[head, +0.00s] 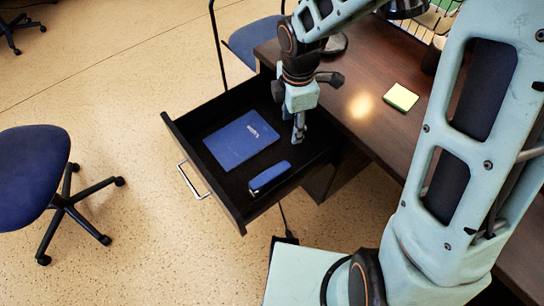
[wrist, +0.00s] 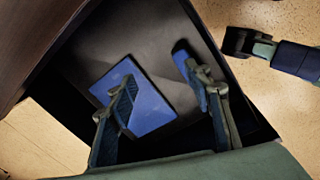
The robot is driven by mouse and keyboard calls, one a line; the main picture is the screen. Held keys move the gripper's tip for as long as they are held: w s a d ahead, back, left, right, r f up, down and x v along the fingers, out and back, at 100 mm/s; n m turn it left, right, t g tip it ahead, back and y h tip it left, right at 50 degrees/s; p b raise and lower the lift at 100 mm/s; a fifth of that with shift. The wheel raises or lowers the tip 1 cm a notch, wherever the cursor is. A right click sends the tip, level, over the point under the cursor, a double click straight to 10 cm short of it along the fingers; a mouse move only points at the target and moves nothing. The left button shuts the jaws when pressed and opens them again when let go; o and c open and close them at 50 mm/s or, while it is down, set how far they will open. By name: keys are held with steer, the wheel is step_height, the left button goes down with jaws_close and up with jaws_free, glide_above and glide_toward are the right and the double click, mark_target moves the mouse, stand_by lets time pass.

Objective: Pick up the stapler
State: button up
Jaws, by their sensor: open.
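The blue stapler (head: 269,177) lies in the open dark drawer (head: 207,187), near its front right corner in the head view. In the wrist view the stapler (wrist: 181,56) is partly hidden behind my right-hand finger. My gripper (head: 298,129) points down over the drawer's back part, by the desk edge, with the stapler in front of it and to its left.
A blue book (head: 240,141) lies flat in the drawer, left of the stapler. The drawer's walls stand around both. The brown desk (head: 352,118) bears a yellow-green note pad (head: 401,97). A blue office chair (head: 35,165) stands at the left on open floor.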

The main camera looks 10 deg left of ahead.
mark_target(274, 170)
steer(key=s+a+f+n, duration=0.2)
steer(key=s+f+n, duration=0.1)
steer(key=s+a+f+n+b, duration=0.1)
steer(key=s+f, duration=0.1)
steer(key=shift+s+g, duration=0.15)
steer(key=shift+g, duration=0.25)
steer(key=shift+s+f+n, duration=0.1)
steer(key=shift+f+n, duration=0.15)
steer(key=shift+n, duration=0.05)
step_height(274, 170, down, 5)
steer(key=shift+r+b, duration=0.15)
steer(key=shift+b, duration=1.05)
steer(key=f+b, duration=0.2)
steer(key=f, duration=0.1)
steer(key=s+f, duration=0.1)
steer(key=f, duration=0.1)
steer(key=shift+a+f+b, duration=0.1)
steer(key=shift+f+b, duration=0.05)
steer(key=shift+b, duration=0.25)
steer(key=shift+c, duration=0.4)
jaws_close()
